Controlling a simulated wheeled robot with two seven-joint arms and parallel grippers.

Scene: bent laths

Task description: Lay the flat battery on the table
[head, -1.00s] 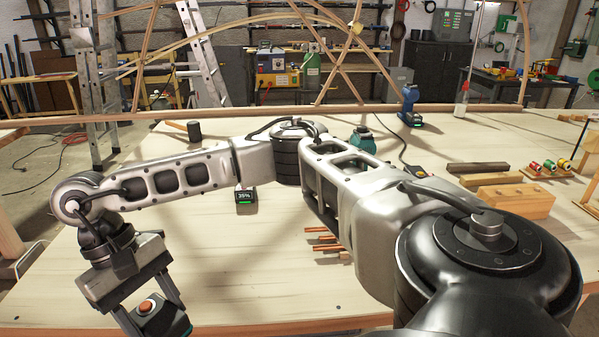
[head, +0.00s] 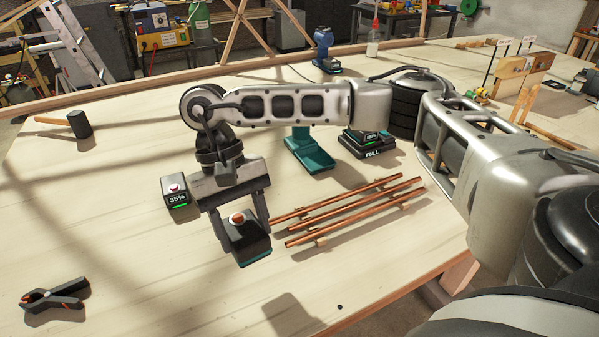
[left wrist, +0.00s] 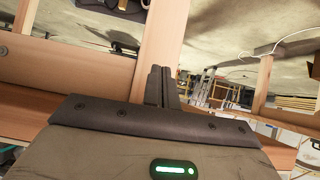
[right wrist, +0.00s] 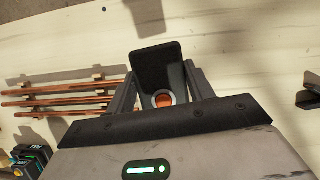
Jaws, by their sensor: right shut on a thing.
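My right gripper (head: 238,222) is shut on a dark battery (head: 246,245) with a teal edge and a round orange button. In the right wrist view the battery (right wrist: 157,68) sits between the two fingers. In the head view it is above the table (head: 120,220), and a dark shadow falls apart from it. Its charge does not show. My left gripper (left wrist: 165,88) shows only in the left wrist view, with its fingers together and nothing between them, near wooden beams.
A small box reading 35% (head: 178,197) stands left of the right gripper. Copper rods (head: 345,208) lie on supports at its right. A unit marked FULL (head: 371,153) and a teal tool (head: 311,158) stand behind. A clamp (head: 55,298) lies front left; the left table is mostly clear.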

